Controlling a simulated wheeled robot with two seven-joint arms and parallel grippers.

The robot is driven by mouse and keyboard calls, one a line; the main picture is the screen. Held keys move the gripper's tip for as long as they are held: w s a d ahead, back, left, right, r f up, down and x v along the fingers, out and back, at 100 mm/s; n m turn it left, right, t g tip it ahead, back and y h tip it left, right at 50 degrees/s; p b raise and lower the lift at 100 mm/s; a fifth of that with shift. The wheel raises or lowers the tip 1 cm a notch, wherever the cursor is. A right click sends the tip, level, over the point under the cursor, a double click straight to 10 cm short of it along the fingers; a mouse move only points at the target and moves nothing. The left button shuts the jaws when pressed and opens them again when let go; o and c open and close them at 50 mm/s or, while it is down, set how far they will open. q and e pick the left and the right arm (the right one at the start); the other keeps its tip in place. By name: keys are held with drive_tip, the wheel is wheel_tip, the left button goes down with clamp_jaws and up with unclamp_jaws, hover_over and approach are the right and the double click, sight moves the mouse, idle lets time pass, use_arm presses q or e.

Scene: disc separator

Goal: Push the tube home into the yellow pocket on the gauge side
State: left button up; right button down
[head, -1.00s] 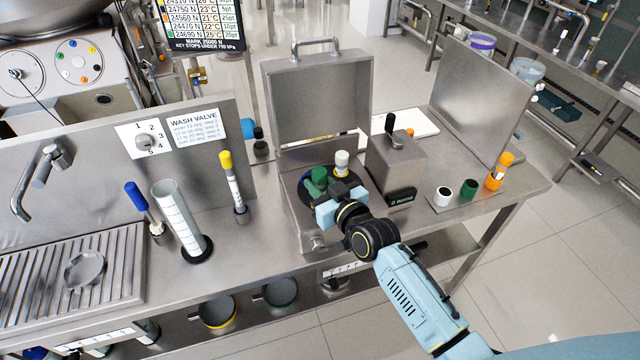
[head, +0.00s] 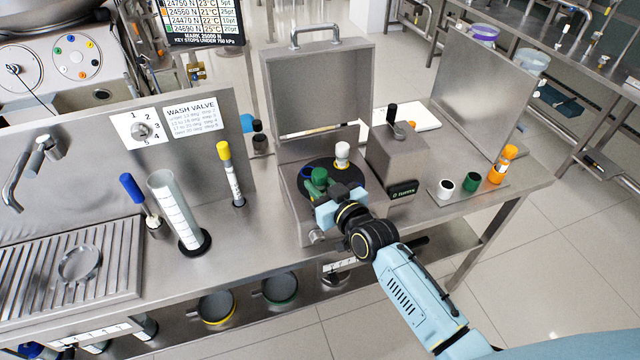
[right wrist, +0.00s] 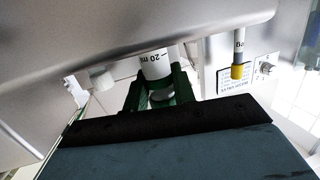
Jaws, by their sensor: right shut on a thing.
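The separator (head: 298,219) stands with its lid (head: 318,92) open. Its dark round rotor (head: 322,166) shows a blue-ringed pocket (head: 306,173) at the left and a white-capped tube (head: 342,154) standing at the back. My right gripper (head: 328,190) is shut on the green-capped tube (head: 319,177) at the rotor's front. In the right wrist view that tube (right wrist: 153,64), marked 20 ml, sits between the fingers. Its lower end is hidden, so I cannot tell how deep it sits. I cannot make out the yellow pocket. My left gripper is not in view.
A grey box with a black lever (head: 398,152) stands close at the separator's right. A yellow-capped tube (head: 231,174) and a clear cylinder (head: 176,208) stand at the left.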

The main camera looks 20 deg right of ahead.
drive_tip(key=shift+f+b, duration=0.6)
drive_tip(key=shift+f, duration=0.35)
drive_tip(key=c, duration=1.1)
unclamp_jaws()
drive_tip(key=shift+s, duration=0.1)
drive_tip(key=s+d+r+p, duration=0.1)
drive_tip(key=s+r, duration=0.1)
drive_tip(key=s, duration=0.2)
drive_tip(key=s+d+r+p, duration=0.1)
drive_tip(key=s+r+p, duration=0.1)
drive_tip(key=s, duration=0.2)
drive_tip(key=s+d+r+p, duration=0.1)
drive_tip(key=s+r+p, duration=0.1)
drive_tip(key=s, duration=0.2)
drive_tip(key=shift+s+d, duration=0.2)
drive_tip(key=shift+s, duration=0.1)
